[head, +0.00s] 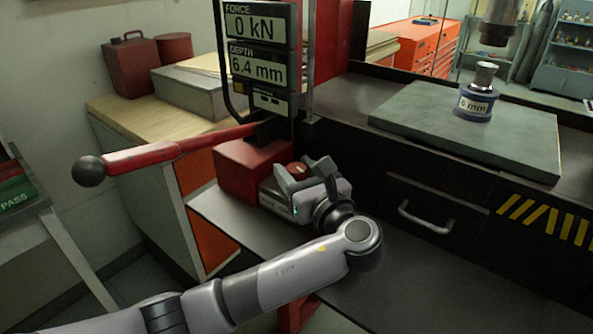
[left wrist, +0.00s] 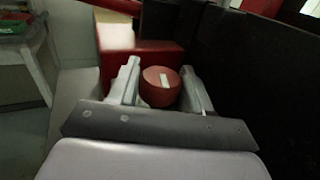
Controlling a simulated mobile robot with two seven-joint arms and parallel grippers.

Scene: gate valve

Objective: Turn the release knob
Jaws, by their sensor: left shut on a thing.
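The release knob (left wrist: 161,88) is a round red knob with a white bar mark on its face. In the left wrist view it sits between the two fingers of my left gripper (left wrist: 165,88), which is shut on it. The white mark stands nearly upright, tilted slightly. In the head view the gripper (head: 300,172) is at the red pump block (head: 237,170), and a small part of the red knob (head: 299,169) shows between the fingers. My right gripper is not in view.
A red pump lever (head: 165,150) with a black ball end reaches left above the block. A display (head: 257,65) reads 0 kN and 6.4 mm. A blue-based piece labelled 6 mm (head: 474,104) stands on a grey plate (head: 415,118) beneath a ram (head: 498,22). A drawer handle (head: 424,218) juts out at right.

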